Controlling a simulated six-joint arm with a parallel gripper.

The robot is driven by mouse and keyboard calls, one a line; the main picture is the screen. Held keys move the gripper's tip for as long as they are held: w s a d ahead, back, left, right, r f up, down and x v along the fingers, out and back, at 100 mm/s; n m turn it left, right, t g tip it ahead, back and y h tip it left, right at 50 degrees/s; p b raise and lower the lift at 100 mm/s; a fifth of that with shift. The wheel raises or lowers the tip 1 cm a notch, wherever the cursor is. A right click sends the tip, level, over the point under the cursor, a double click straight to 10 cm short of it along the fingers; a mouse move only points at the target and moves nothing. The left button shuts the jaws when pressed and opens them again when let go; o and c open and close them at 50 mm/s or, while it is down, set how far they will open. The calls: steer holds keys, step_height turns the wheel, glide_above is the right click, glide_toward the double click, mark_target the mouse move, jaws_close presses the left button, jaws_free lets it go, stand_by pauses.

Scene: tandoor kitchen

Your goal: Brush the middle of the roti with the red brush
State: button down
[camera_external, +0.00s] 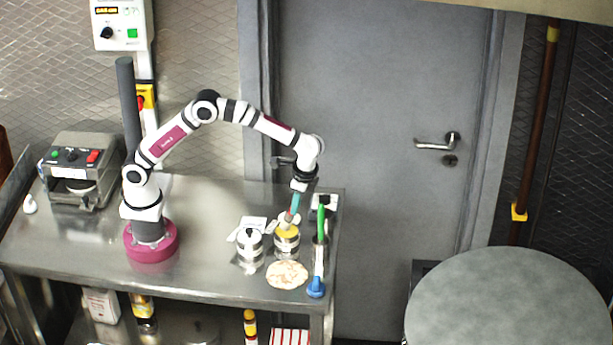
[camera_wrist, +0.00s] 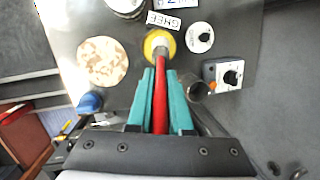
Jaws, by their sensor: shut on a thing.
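My gripper (camera_wrist: 160,76) has teal fingers shut on the handle of the red brush (camera_wrist: 160,100). The brush points down, and its head reaches the mouth of a yellow-topped ghee jar (camera_wrist: 152,44). The bristles are hidden there. In the external view my gripper (camera_external: 295,204) is right above this jar (camera_external: 287,243). The roti (camera_wrist: 103,62) is round, pale and brown-spotted. It lies flat to the left of the jar in the wrist view, and on the table in front of the jar in the external view (camera_external: 287,275).
A second steel jar (camera_external: 249,246) stands left of the ghee jar. A holder with a green-handled tool (camera_external: 321,222) and a blue-ended item (camera_external: 316,288) stand close on the right, near the edge of the steel table (camera_external: 205,250). The table's middle is clear.

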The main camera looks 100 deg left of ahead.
steer(key=shift+f, duration=0.7)
stand_by(1.4)
steer(key=shift+r, duration=3.55)
steer(key=s+d+r+n, duration=0.2)
steer(key=s+d+r, duration=0.3)
steer(key=s+r, duration=0.4)
steer(key=w+d+f+t+h, duration=0.1)
steer(key=w+d+f+t, duration=0.1)
steer(key=w+f, duration=0.5)
step_height(320, 180, down, 6)
steer(key=shift+f+t+h, duration=0.1)
steer(key=shift+t+h, duration=0.3)
steer(key=shift+t, duration=0.4)
